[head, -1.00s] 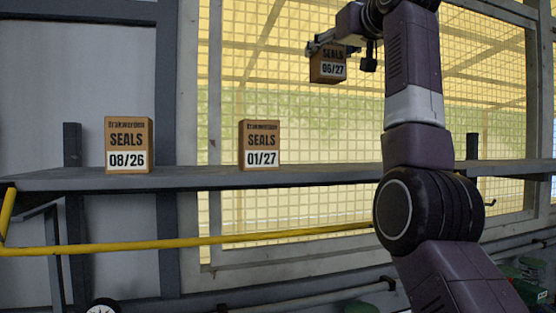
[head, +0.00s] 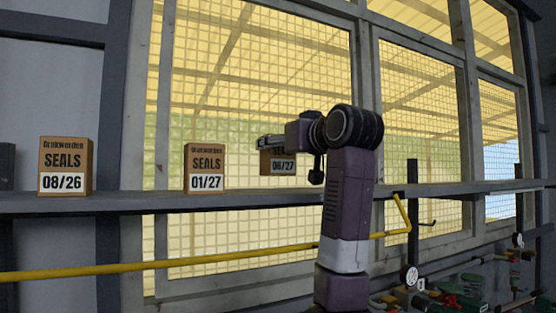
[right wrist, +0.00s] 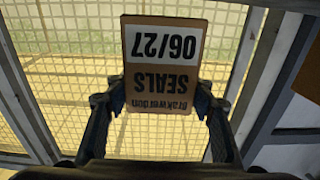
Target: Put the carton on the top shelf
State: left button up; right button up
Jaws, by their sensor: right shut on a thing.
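A brown carton marked SEALS 06/27 (head: 278,164) is in my right gripper (head: 271,142). In the head view it hangs just above the line of the grey shelf (head: 120,201), right of the other cartons, its upper part hidden by the gripper. I cannot tell whether it is over the board. In the right wrist view the carton (right wrist: 163,75) appears upside down, with the fingers of my right gripper (right wrist: 160,100) shut on its two sides. My left gripper is not in view.
Cartons marked 08/26 (head: 65,166) and 01/27 (head: 204,167) stand upright on the shelf at the left. The board right of the 01/27 carton looks clear. A yellow rail (head: 160,264) runs below the shelf. A dark post (head: 412,200) rises at the right. A meshed window (head: 250,80) is behind.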

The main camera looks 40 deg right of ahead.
aim_at(283, 159)
notch_tip(283, 159, down, 2)
jog(key=shift+f, duration=0.1)
jog(key=shift+w+f, duration=0.1)
jog(key=shift+f, duration=0.4)
jog(key=o, duration=1.4)
jog(key=shift+a+f, duration=0.1)
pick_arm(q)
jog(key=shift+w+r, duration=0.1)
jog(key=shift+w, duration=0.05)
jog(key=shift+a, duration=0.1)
pick_arm(e)
jog(key=b+v, duration=0.5)
jog(key=v, duration=0.6)
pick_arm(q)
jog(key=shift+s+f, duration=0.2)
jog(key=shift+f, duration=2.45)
pick_arm(e)
jog(key=shift+s+a, duration=0.15)
jog(key=shift+s, duration=0.4)
